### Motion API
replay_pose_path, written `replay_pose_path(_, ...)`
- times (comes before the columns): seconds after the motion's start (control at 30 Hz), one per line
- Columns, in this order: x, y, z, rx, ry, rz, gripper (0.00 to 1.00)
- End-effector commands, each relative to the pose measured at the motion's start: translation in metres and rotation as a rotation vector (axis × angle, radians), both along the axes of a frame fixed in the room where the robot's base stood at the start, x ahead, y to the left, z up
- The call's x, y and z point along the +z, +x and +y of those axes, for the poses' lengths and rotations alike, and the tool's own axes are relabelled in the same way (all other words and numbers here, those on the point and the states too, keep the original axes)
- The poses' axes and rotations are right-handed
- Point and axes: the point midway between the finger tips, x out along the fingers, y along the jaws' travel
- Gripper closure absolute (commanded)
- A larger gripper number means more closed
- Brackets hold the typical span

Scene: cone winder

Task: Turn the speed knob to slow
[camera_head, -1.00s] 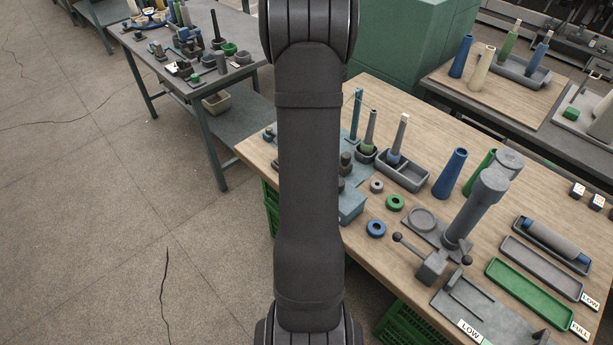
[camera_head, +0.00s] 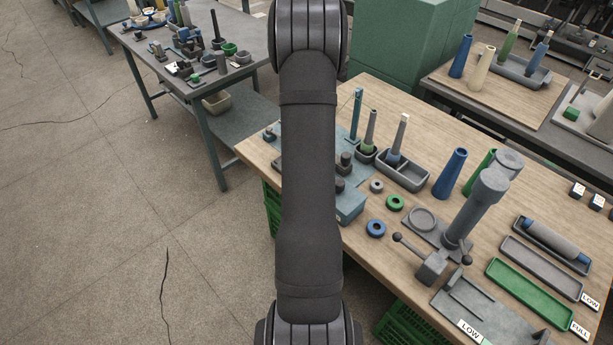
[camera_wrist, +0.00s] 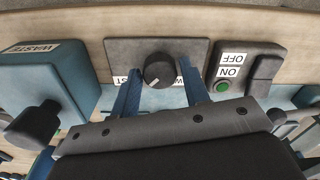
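The speed knob (camera_wrist: 158,70) is a round dark knob on a dark grey panel (camera_wrist: 197,48) in the wrist view. Its pale pointer line points down and to the left in the picture. White labels lie on both sides of the knob, partly hidden by the fingers, so their words do not read whole. My gripper (camera_wrist: 157,68) is open. Its two blue fingers stand one on each side of the knob, with a visible gap on each side. In the head view my arm hides the gripper and the knob.
Right of the panel is an ON/OFF switch box (camera_wrist: 243,60) with a green button (camera_wrist: 222,86). On the left is a blue box (camera_wrist: 45,75) labelled WASTE. In the head view, cones, coloured rings and a green tray (camera_head: 528,292) occupy the wooden table (camera_head: 400,110).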

Motion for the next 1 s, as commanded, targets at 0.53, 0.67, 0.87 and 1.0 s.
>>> replay_pose_path(0.53,0.0002,-0.0001,0.0,0.063,0.0,0.0,0.89)
replay_pose_path(0.67,0.0002,0.0,0.0,0.139,0.0,0.001,0.89)
replay_pose_path(0.87,0.0002,-0.0001,-0.0001,0.307,0.0,0.001,0.89)
replay_pose_path(1.0,0.0002,-0.0001,-0.0001,0.441,0.0,0.001,0.89)
